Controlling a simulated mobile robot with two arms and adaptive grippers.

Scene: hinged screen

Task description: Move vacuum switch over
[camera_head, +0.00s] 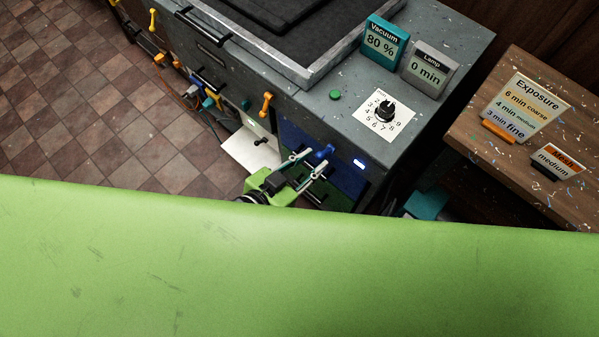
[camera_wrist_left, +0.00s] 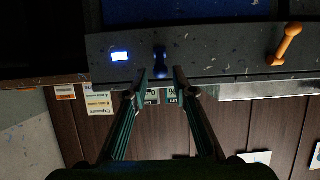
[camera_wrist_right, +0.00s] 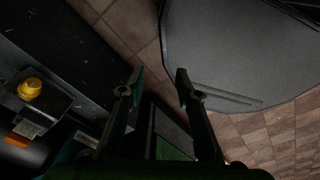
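A small blue switch (camera_head: 325,152) sticks out of the front of the grey machine, beside a small lit display (camera_head: 359,163). No label on the switch is readable. My left gripper (camera_head: 309,164) is open in front of it, its two fingertips close to it. In the left wrist view the blue switch (camera_wrist_left: 160,62) shows just beyond the gap between the fingertips; I cannot tell whether they touch it. My right gripper (camera_wrist_right: 159,76) shows only in its own wrist view, open and empty, away from the machine's front switch.
A teal "Vacuum 80 %" sign (camera_head: 384,44) and a grey lamp sign (camera_head: 429,70) stand on the machine near a numbered dial (camera_head: 384,112) and green button (camera_head: 335,94). An orange lever (camera_head: 266,104) sits left of the switch. A green surface fills the head view's foreground.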

